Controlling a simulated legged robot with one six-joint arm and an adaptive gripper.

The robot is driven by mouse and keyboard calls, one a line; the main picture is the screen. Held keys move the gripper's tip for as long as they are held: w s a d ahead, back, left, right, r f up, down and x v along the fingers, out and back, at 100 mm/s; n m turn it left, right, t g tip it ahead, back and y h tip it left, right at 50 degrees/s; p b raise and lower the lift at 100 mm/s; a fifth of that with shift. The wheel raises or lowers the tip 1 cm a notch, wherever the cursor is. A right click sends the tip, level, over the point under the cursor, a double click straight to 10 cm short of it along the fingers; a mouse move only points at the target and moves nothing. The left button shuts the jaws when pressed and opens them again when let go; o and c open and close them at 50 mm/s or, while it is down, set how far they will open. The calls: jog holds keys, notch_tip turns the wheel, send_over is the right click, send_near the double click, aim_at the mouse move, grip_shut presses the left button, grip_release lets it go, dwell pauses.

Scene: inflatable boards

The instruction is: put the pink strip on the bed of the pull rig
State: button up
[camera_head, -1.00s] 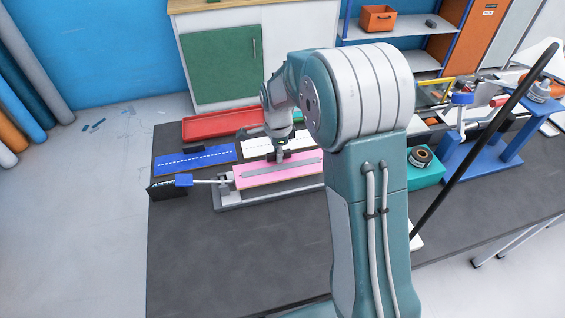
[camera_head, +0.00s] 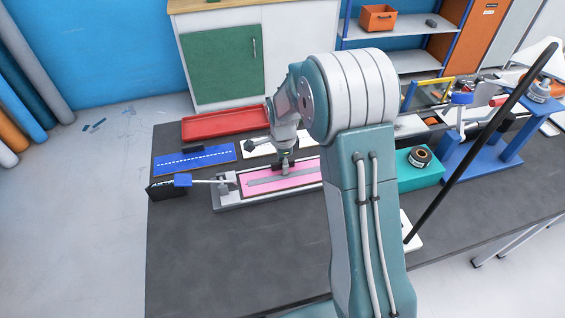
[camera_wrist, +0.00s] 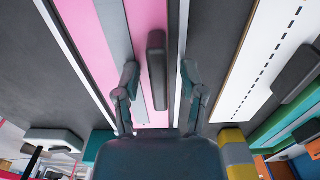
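The pink strip (camera_head: 252,187) lies along the bed of the pull rig (camera_head: 235,206), with a grey band down its middle. It also shows in the wrist view (camera_wrist: 88,28). A dark block (camera_wrist: 156,70) stands up from the strip. My gripper (camera_head: 285,171) is over the strip, pointing down. In the wrist view my gripper (camera_wrist: 159,78) has its two fingers spread on either side of the dark block, with gaps to both. My arm hides the right end of the strip and rig in the head view.
A teal box (camera_head: 425,175) with a tape roll and a blue stand (camera_head: 485,155) are at right. The table front is clear.

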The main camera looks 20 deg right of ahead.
notch_tip(320, 180, up, 12)
jog(key=s+r+n+t, duration=0.3)
jog(key=s+r+n, duration=0.6)
jog(key=s+r, duration=0.3)
jog(key=s+n+t, duration=0.2)
jog(key=s+n, duration=0.7)
jog(key=s, duration=0.6)
jog(key=shift+f+t, duration=0.2)
jog(key=shift+t, duration=0.1)
